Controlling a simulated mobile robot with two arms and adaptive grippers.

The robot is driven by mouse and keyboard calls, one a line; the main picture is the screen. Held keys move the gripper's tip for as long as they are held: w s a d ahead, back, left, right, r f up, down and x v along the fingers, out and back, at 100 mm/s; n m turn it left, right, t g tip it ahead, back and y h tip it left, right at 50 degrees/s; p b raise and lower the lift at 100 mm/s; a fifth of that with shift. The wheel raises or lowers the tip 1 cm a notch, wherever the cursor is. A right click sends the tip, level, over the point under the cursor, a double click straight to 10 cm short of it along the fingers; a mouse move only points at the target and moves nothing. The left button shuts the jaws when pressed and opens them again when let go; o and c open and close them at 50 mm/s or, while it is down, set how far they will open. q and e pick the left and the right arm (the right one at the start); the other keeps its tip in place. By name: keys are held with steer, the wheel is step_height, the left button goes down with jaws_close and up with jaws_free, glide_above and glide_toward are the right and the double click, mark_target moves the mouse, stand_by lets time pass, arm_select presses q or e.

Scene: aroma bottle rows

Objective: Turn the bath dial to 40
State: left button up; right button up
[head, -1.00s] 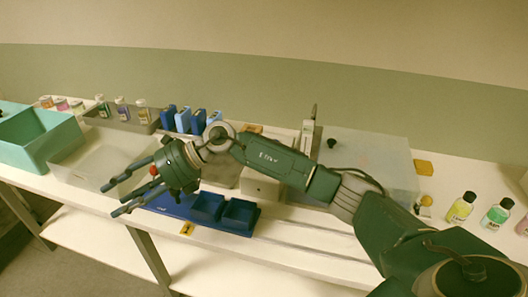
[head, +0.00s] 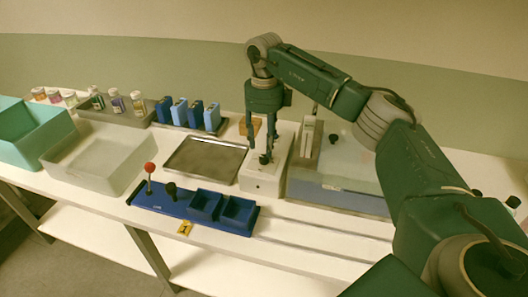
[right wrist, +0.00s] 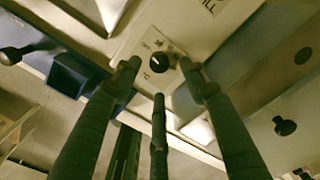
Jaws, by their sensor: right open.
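The bath dial (right wrist: 158,62) is a round black knob with a white pointer mark, on the white top of a control box (head: 258,182). Small markings ring the knob, too blurred to read. In the head view the knob is mostly hidden by my right gripper (head: 266,158), which points straight down over the box. In the right wrist view its dark fingers (right wrist: 160,85) are spread, open and empty. The knob appears between their tips; contact cannot be told. My left gripper is out of view.
A grey, clear-walled bath (head: 335,190) stands right of the box. Left are a dark flat tray (head: 205,160) and a blue base with two bins (head: 150,200) and a red-knobbed lever (head: 150,168). Blue cartridges (head: 188,113) and several bottles stand behind.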

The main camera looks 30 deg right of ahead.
mark_target(264, 157)
steer(key=shift+f, duration=2.4)
steer(key=shift+p, duration=0.3)
jaws_close()
